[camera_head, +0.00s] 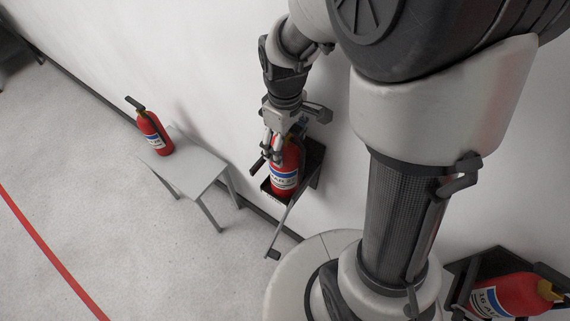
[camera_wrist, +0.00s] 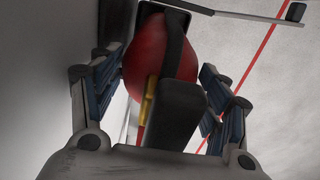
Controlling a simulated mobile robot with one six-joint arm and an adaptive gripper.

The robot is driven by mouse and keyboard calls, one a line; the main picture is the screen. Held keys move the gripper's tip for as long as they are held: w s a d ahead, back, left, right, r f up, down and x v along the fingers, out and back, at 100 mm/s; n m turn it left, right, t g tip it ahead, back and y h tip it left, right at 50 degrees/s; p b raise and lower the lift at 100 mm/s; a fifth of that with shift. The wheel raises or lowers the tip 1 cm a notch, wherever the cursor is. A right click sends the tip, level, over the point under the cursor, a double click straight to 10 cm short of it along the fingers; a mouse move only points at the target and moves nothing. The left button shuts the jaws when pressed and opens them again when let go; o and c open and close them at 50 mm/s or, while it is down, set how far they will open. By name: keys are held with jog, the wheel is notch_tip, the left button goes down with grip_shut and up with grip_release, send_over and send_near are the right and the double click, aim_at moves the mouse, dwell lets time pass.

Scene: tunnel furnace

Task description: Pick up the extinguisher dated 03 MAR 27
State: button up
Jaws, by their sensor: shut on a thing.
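A red extinguisher (camera_head: 286,166) stands upright in a black wall holder (camera_head: 312,165) at the middle of the head view. Its white and blue label is partly readable, with letters like "AR 2"; the full date cannot be read. My gripper (camera_head: 278,150) reaches down from above and is shut on this extinguisher near its top. In the wrist view, the red body (camera_wrist: 150,62) and black handle (camera_wrist: 172,110) lie between the blue-padded fingers. Another extinguisher (camera_head: 153,133) stands on a small grey table. A third extinguisher (camera_head: 515,294) at the lower right has a label starting "16".
The small grey table (camera_head: 190,172) stands left of the holder against the white wall. A black holder (camera_head: 470,268) carries the lower-right extinguisher. The grey floor (camera_head: 130,240) is clear, with a red line (camera_head: 45,245) at left.

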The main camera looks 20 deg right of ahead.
jog(key=c, duration=0.5)
jog(key=shift+w+r, duration=0.1)
jog(key=shift+c, duration=0.4)
jog(key=shift+r, duration=0.1)
